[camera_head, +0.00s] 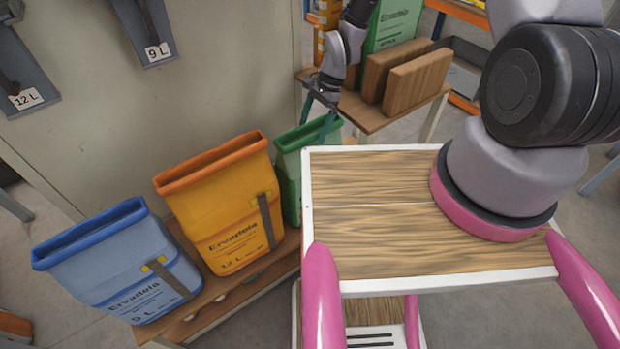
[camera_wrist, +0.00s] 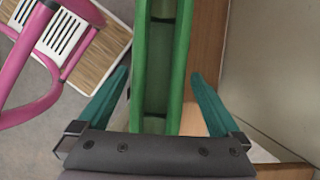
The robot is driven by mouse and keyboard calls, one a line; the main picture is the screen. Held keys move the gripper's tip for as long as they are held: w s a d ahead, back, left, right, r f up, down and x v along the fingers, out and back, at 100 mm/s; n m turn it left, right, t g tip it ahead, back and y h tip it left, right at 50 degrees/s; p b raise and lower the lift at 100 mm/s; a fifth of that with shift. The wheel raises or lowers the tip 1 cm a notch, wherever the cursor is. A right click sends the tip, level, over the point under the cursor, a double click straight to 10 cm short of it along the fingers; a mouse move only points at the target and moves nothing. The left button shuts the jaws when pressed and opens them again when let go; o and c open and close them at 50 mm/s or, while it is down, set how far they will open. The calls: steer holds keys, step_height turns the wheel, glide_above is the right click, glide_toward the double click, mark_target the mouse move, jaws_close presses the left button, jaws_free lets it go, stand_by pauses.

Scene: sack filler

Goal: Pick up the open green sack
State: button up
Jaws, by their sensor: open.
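The open green sack (camera_head: 288,175) stands upright on the low wooden bench at the left in the head view, partly hidden by my white-framed tray. In the wrist view its long narrow mouth (camera_wrist: 179,60) runs up the middle of the picture. My gripper (camera_head: 314,128) is above the sack, pointing down, with its two teal fingers apart. In the wrist view the fingers of my gripper (camera_wrist: 160,76) lie on either side of the sack's mouth, with a gap showing on both sides. Nothing is held.
An open orange sack (camera_head: 225,215) and an open blue sack (camera_head: 125,262) stand on the same wooden bench (camera_head: 250,284), left of the green one. A grey wall panel (camera_head: 230,60) rises close behind. A table (camera_head: 385,112) at the back holds brown blocks and another green sack (camera_head: 393,22).

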mark_target(307, 144)
steer(key=x, duration=0.5)
steer(key=shift+s+a+f, duration=0.15)
steer(key=shift+s+f, duration=0.05)
steer(key=shift+f, duration=0.2)
steer(key=shift+f, duration=0.25)
steer(key=c, duration=1.4)
